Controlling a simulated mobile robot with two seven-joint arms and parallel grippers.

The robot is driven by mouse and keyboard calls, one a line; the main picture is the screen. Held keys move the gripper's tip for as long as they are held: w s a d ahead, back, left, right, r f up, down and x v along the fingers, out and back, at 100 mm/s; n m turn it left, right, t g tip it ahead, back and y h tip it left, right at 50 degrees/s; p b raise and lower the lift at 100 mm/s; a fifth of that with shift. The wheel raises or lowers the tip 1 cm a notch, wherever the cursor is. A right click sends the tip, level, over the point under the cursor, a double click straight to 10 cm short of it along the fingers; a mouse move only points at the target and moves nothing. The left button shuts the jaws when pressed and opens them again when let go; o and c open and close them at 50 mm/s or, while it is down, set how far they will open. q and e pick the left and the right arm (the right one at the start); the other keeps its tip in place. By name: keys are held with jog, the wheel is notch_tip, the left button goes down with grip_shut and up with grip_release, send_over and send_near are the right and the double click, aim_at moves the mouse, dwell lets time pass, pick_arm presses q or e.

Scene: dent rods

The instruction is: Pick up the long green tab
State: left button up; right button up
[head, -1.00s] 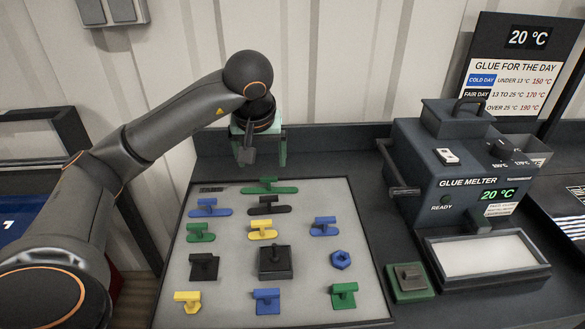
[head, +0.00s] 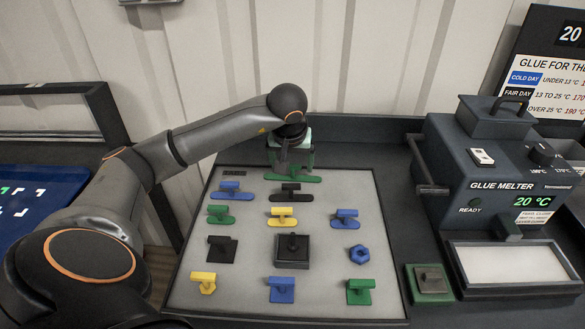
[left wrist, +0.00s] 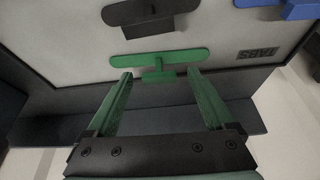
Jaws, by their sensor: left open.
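The long green tab (head: 300,178) lies at the back of the grey board, partly hidden behind my left gripper in the head view. In the left wrist view the tab (left wrist: 150,59) shows as a long rounded bar with a short T-shaped handle. My left gripper (head: 291,166) is over the tab. In the left wrist view its two green fingers (left wrist: 158,76) are open, with the handle showing between and just beyond the fingertips. Nothing is held. I cannot tell the height gap exactly. My right gripper is not in view.
The board (head: 225,295) holds several other tabs in rows. A long black tab (head: 291,195) is nearest the green one, and a long blue tab (head: 229,193) is to the left. The glue melter (head: 490,165) stands at the right. The wall rises behind.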

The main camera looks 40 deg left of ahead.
pick_arm(q)
jog(key=shift+x, duration=0.95)
grip_shut()
jog(key=shift+r, duration=0.15)
